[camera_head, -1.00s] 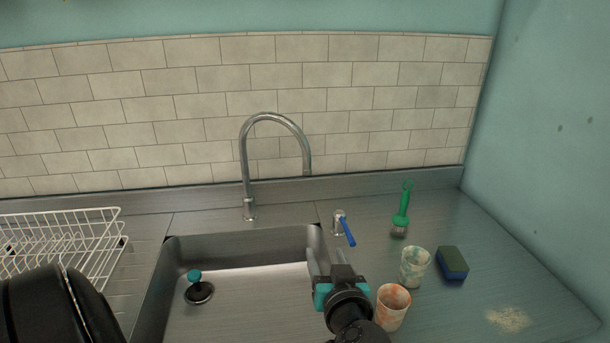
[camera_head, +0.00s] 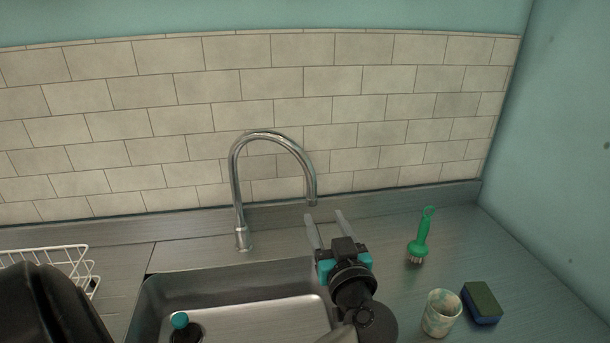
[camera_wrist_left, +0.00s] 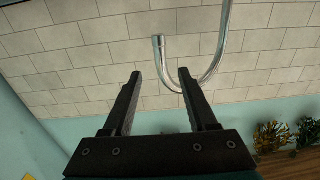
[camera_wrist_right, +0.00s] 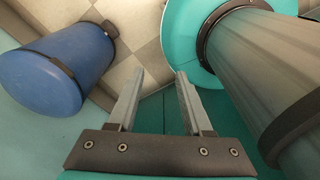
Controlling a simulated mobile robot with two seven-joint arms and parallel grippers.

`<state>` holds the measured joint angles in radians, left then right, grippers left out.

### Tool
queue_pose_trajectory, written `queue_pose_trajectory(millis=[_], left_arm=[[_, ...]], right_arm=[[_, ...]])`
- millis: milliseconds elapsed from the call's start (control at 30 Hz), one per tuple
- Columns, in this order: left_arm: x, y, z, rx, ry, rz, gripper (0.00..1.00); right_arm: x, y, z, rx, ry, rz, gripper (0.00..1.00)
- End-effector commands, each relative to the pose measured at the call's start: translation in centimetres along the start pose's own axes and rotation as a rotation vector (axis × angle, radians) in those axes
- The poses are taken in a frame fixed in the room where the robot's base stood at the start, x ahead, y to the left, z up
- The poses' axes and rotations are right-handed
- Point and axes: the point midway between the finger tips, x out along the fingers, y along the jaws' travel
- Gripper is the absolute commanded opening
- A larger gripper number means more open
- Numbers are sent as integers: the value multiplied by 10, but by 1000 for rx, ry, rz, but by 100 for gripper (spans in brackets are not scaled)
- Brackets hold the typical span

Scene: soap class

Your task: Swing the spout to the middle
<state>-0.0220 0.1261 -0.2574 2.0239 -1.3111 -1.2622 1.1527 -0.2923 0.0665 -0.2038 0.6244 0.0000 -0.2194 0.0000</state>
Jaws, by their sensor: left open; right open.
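The chrome gooseneck spout (camera_head: 237,195) rises behind the sink (camera_head: 200,282) and arches to the right. Its free end hangs near the back wall, past the sink's back right corner. My left gripper (camera_head: 325,214) is open, its fingers pointing at the wall just below the spout's end. In the left wrist view the spout (camera_wrist_left: 223,40) curves beyond the open fingers (camera_wrist_left: 160,73), its end showing above the gap between them. I cannot tell whether they touch. My right gripper (camera_wrist_right: 159,72) shows only in its wrist view, open and empty above the floor.
A green brush (camera_head: 422,235), a mottled cup (camera_head: 441,313) and a sponge (camera_head: 482,303) stand on the right counter. A teal-topped plug (camera_head: 181,321) is in the sink. A white rack (camera_head: 50,258) is at left. A blue bin (camera_wrist_right: 60,68) shows below.

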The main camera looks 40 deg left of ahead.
Motion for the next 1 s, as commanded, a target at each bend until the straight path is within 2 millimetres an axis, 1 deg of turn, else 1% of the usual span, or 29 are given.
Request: queue_pose_trajectory(millis=[167,300,400,600,700,800,1000], left_arm=[[25,0,-3,2,4,-1,58],[55,-1,-3,4,4,-2,58],[77,-1,-4,3,4,-3,58],[113,0,-2,3,2,-2,58],[128,-1,-2,2,0,-1,58],[138,0,-1,1,1,-1,58],[148,0,0,0,-1,1,58]], right_arm=[[-7,10,10,-5,-16,13,50],[-13,14,16,-5,-27,18,50],[-17,14,16,-5,-27,18,50],[-21,14,14,-4,-24,18,50],[-23,13,12,-2,-22,16,50],[-24,10,9,0,-18,13,50],[-24,4,6,3,-13,5,50]])
